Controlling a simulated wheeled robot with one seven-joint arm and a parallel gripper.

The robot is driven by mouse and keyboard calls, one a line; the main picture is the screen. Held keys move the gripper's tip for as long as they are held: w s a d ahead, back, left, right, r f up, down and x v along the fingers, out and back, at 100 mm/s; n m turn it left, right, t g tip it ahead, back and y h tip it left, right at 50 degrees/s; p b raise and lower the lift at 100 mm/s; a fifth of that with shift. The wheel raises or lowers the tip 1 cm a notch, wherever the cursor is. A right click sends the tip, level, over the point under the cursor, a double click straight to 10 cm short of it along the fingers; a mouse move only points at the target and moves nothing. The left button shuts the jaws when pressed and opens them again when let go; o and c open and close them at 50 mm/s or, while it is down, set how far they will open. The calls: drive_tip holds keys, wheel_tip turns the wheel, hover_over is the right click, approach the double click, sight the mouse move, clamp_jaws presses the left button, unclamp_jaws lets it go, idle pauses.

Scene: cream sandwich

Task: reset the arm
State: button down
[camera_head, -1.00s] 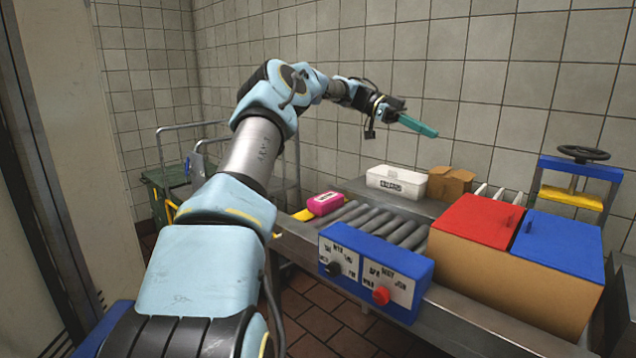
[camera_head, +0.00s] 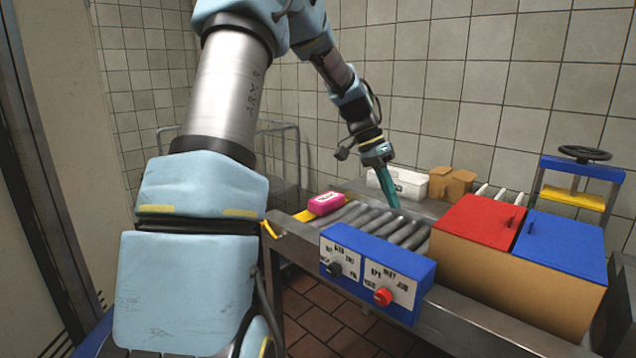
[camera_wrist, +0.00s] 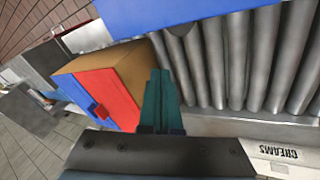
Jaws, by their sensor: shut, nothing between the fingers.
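My gripper (camera_head: 391,201) has teal fingers that point down above the far side of the grey roller conveyor. In the wrist view the two fingers (camera_wrist: 161,95) lie close together, shut, with nothing between them. My arm rises from the lower left, bends high at the top of the head view and comes down to the gripper. The gripper hangs in front of the white bin (camera_head: 410,182) and hides part of it.
A pink block (camera_head: 326,203) sits at the conveyor's (camera_head: 408,230) left end. A blue control box (camera_head: 410,262) stands in front. A cardboard-coloured box with a red lid (camera_head: 478,220) and a blue lid (camera_head: 560,245) is at right. A small cardboard box (camera_head: 450,183) is behind.

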drive_tip(key=s+a+f+n+t+y+b, duration=0.1)
drive_tip(key=s+a+f+n, duration=0.2)
drive_tip(key=a, duration=0.4)
drive_tip(key=s+a+f+n+t+y+b, duration=0.1)
drive_tip(key=s+a+f+n+t, duration=0.1)
drive_tip(key=s+a+n, duration=0.3)
drive_tip(key=s+a+f+n+t+y+b, duration=0.1)
drive_tip(key=s+a+f+n, duration=0.3)
drive_tip(key=s+a, duration=0.4)
drive_tip(key=shift+a+f+y, duration=0.15)
drive_tip(key=shift+a+y, duration=0.45)
drive_tip(key=shift+a, duration=1.1)
